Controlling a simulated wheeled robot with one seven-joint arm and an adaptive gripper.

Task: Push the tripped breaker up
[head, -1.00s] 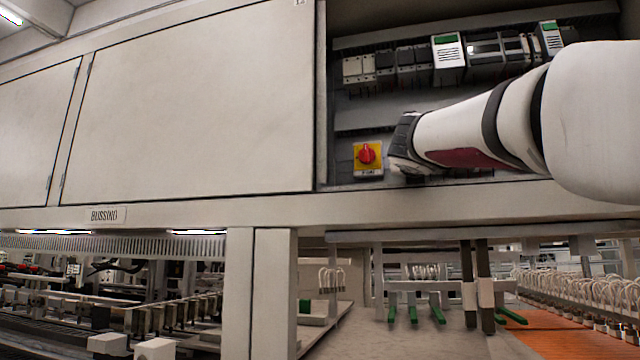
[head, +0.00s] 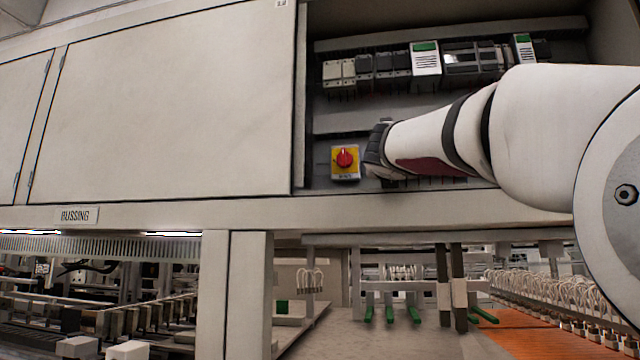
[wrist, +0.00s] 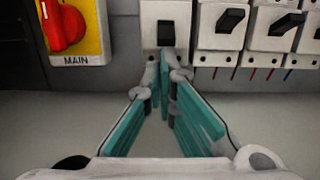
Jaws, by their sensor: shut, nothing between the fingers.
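In the wrist view a row of white breakers with black toggles runs along the top. The leftmost breaker (wrist: 148,20) is straight ahead of my gripper (wrist: 164,68). Its black toggle (wrist: 166,33) sits lower than the toggle of the neighbouring breaker (wrist: 231,20). My gripper is shut and empty, its teal fingers meeting just below that toggle. The fingertips overlap the breaker's lower part; whether they touch it I cannot tell. In the head view my arm hides most of the breaker row, and the fingers are not visible.
A red rotary switch on a yellow plate marked MAIN (wrist: 64,25) is just left of the breakers; it also shows in the head view (head: 345,158). Above is a rail of modules (head: 368,66). The closed cabinet door (head: 165,110) is left of the opening, and the cabinet's lower ledge (head: 400,212) runs below.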

